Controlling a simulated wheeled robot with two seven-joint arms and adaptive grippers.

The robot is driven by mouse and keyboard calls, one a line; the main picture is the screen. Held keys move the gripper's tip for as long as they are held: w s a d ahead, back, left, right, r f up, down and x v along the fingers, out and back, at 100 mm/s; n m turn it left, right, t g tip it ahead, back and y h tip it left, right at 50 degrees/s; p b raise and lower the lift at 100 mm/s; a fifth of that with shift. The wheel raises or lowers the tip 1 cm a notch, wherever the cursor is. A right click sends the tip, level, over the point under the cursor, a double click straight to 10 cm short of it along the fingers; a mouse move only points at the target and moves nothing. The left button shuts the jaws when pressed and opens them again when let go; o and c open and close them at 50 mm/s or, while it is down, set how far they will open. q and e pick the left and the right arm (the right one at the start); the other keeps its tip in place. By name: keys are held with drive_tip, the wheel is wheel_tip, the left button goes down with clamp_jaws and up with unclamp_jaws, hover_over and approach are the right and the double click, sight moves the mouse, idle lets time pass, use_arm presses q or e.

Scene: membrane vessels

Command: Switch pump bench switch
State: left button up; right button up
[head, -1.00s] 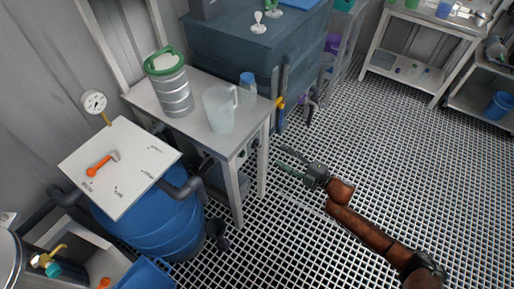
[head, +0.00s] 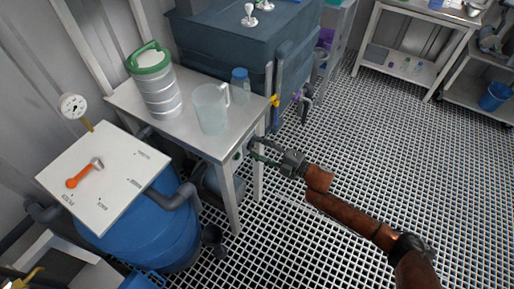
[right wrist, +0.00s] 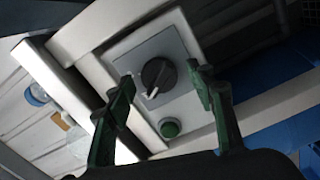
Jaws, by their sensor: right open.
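The pump bench switch (right wrist: 158,76) is a black rotary knob with a white pointer on a grey plate, shown in the right wrist view. A green round button (right wrist: 170,128) sits below it on the same panel. My right gripper (right wrist: 160,85) is open, with its two green fingers on either side of the knob in that view; I cannot tell whether they touch it. In the head view my right gripper (head: 262,153) is at the front side of the bench (head: 222,148), where it hides the switch. My left gripper is out of view.
On the bench stand a green-lidded metal canister (head: 160,95), a clear jug (head: 211,108) and a blue-capped bottle (head: 240,84). A blue barrel (head: 150,235) with a white board (head: 120,165) stands left. The grating floor (head: 400,140) on the right is open.

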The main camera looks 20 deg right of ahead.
drive_tip(key=c, duration=1.2)
drive_tip(key=shift+o, duration=0.2)
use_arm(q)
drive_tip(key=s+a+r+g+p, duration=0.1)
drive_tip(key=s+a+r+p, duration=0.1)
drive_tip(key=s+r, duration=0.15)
use_arm(e)
drive_tip(key=shift+r+m, duration=0.2)
drive_tip(key=shift+m, duration=0.8)
drive_tip(key=m+p, duration=0.5)
drive_tip(key=m, duration=0.3)
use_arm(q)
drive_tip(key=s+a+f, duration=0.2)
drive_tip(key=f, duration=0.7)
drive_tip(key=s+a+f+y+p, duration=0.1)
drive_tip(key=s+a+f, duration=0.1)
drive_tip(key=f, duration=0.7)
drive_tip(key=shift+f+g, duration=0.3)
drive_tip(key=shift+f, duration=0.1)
use_arm(e)
drive_tip(key=shift+f+m, duration=0.2)
drive_tip(key=shift+m, duration=0.9)
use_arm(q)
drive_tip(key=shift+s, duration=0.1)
